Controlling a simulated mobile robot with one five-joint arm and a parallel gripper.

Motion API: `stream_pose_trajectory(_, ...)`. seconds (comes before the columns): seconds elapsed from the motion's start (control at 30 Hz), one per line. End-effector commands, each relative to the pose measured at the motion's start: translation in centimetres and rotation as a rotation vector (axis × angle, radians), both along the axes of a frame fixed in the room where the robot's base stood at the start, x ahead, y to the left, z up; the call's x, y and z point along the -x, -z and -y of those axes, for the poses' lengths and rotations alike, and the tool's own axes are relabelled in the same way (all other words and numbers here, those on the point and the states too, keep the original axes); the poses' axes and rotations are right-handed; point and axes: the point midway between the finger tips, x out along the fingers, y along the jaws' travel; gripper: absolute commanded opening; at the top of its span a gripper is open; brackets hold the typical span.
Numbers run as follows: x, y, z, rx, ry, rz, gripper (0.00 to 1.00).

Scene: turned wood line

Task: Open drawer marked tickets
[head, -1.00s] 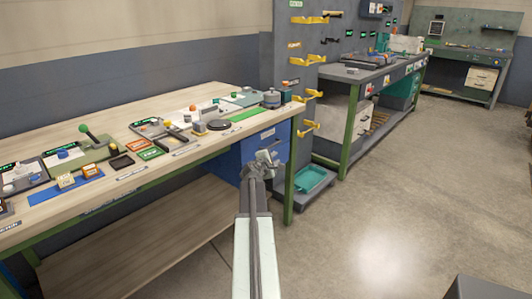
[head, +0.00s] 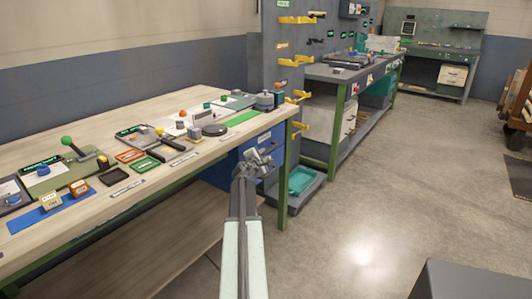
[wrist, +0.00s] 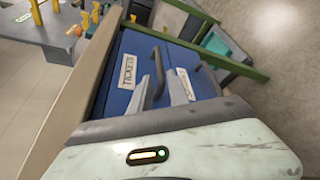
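A blue drawer unit (head: 223,172) hangs under the right end of the wooden bench. In the wrist view its front shows two drawers, both looking shut. The tickets drawer (wrist: 117,94) carries a white TICKETS label (wrist: 128,72) and a dark bar handle (wrist: 159,68). The second drawer (wrist: 197,62) has its own label, partly covered by a finger, and a dark handle (wrist: 210,77). My gripper (wrist: 164,88) is open and empty, its fingers apart in front of the drawer fronts. In the head view my gripper (head: 257,160) overlaps the unit. I cannot tell whether it touches a handle.
The wooden bench top (head: 150,105) holds several small fixtures and trays. A green bench leg (head: 285,172) stands right of the drawers. A teal bin (head: 302,180) sits low beyond it. A grey panel with yellow hooks (head: 297,60) rises behind. Open floor (head: 370,220) lies to the right.

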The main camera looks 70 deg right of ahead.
Motion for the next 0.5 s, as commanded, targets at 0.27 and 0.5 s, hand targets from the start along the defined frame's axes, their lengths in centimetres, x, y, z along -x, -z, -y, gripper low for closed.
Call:
stream_pose_trajectory(0.27,-0.5,1.3,5.2,0.000,0.002,0.001,0.22)
stream_pose_trajectory(0.5,-0.5,1.4,6.5,0.000,0.000,0.001,0.22)
